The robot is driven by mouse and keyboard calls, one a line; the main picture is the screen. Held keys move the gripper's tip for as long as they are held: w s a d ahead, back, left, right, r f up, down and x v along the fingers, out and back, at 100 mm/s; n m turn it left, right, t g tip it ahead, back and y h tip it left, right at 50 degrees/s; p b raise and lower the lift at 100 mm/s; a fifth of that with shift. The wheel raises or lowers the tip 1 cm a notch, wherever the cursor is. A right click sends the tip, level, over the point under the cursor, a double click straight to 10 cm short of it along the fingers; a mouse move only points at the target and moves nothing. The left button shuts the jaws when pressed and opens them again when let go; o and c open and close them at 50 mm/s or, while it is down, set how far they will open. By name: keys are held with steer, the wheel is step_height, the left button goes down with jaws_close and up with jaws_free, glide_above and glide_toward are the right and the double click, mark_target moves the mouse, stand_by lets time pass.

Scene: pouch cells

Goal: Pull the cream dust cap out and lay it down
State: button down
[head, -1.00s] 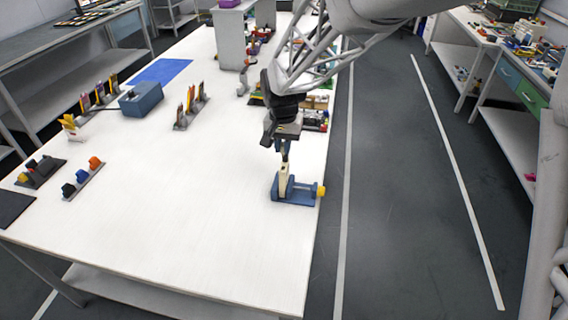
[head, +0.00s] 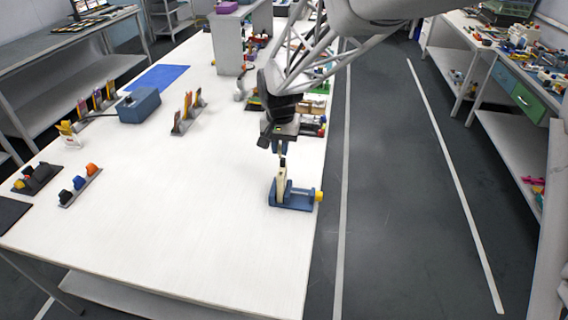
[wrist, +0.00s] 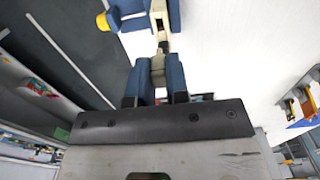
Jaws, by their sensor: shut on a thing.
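A blue clamp fixture (head: 294,203) with a yellow knob (head: 319,196) stands near the table's right edge. An upright cream piece (head: 281,181) with a dark top is held in it. My gripper (head: 282,152) is just above, pointing down. In the wrist view, my gripper's two blue fingers (wrist: 156,82) are shut on the cream dust cap (wrist: 157,67). A black part (wrist: 163,46) lies just beyond the cap, between it and the cream piece in the fixture (wrist: 159,14). I cannot tell whether cap and black part touch.
The white table (head: 190,240) is clear to the left and in front of the fixture. Racks of colored items (head: 187,112), a blue box (head: 139,104) and a blue mat (head: 158,76) stand farther left. Cluttered items lie behind my gripper. Floor drops off at right.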

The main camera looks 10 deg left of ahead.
steer(key=shift+r, duration=0.65)
steer(key=shift+r, duration=0.65)
steer(key=s+d+f, duration=0.4)
steer(key=s+f, duration=0.1)
steer(key=s, duration=0.3)
steer(key=s+d+f, duration=0.4)
steer(key=s+f, duration=0.1)
steer(key=s, duration=0.3)
steer(key=s+d+f, duration=0.4)
steer(key=s+f, duration=0.2)
steer(key=s, duration=0.2)
steer(key=shift+s+d, duration=0.25)
steer(key=shift+d, duration=0.1)
steer(key=w+a, duration=0.2)
steer(key=w, duration=0.2)
steer(key=w+a+f, duration=0.1)
steer(key=w+a, duration=0.2)
steer(key=w, duration=0.2)
steer(key=w+a, duration=0.2)
steer(key=w, duration=0.3)
steer(key=shift+a+f, duration=0.2)
steer(key=shift+a, duration=0.1)
